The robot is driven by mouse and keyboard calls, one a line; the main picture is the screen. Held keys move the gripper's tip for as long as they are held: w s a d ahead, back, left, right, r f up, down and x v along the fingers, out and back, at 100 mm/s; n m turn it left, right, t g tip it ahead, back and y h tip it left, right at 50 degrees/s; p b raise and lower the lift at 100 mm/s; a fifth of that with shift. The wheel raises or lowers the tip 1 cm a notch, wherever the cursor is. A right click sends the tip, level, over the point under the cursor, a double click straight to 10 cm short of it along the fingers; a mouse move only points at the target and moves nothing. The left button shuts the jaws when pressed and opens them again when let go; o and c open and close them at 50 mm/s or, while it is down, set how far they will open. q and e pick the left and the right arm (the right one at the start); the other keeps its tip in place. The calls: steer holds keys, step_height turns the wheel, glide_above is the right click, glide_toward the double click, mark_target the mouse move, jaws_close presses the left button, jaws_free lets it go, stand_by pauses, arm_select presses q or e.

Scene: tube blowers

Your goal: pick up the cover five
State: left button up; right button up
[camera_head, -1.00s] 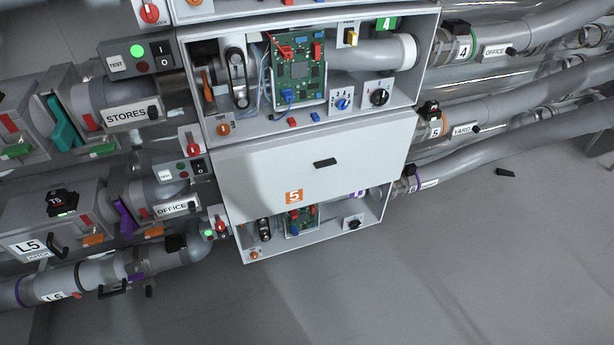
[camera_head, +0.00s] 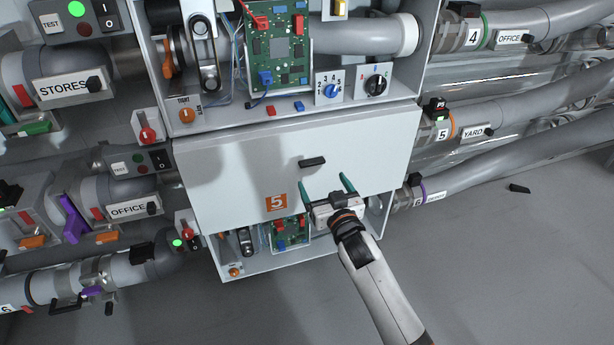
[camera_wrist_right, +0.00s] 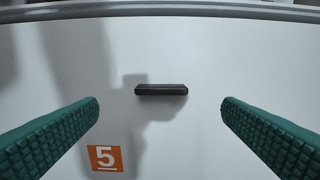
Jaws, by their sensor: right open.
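Cover five (camera_head: 235,170) is a light grey panel with an orange label marked 5 (camera_head: 277,203) and a short black handle (camera_head: 312,162). It lies across the middle box opening, between an open box above and another below. My right gripper (camera_head: 325,187) is open in front of the cover's lower right part, with its green fingers pointing up toward the handle. In the right wrist view the handle (camera_wrist_right: 161,89) is centred ahead between the spread fingertips, apart from both. The label (camera_wrist_right: 104,158) shows at lower left. My left gripper is not in view.
The open box above holds a green circuit board (camera_head: 277,50), a black knob (camera_head: 376,85) and a blue knob (camera_head: 331,91). Pipes (camera_head: 545,110) run off to the right.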

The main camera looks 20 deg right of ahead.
mark_target(313, 164)
steer(key=w+b, duration=0.1)
steer(key=w, duration=0.6)
steer(key=shift+w+r, duration=0.1)
steer(key=shift+w, duration=0.1)
steer(key=c, duration=1.7)
steer(key=shift+r, duration=0.1)
steer(key=shift+c, duration=0.9)
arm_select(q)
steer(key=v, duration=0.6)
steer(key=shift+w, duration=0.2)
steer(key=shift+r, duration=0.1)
arm_select(e)
steer(key=shift+s+r, duration=0.1)
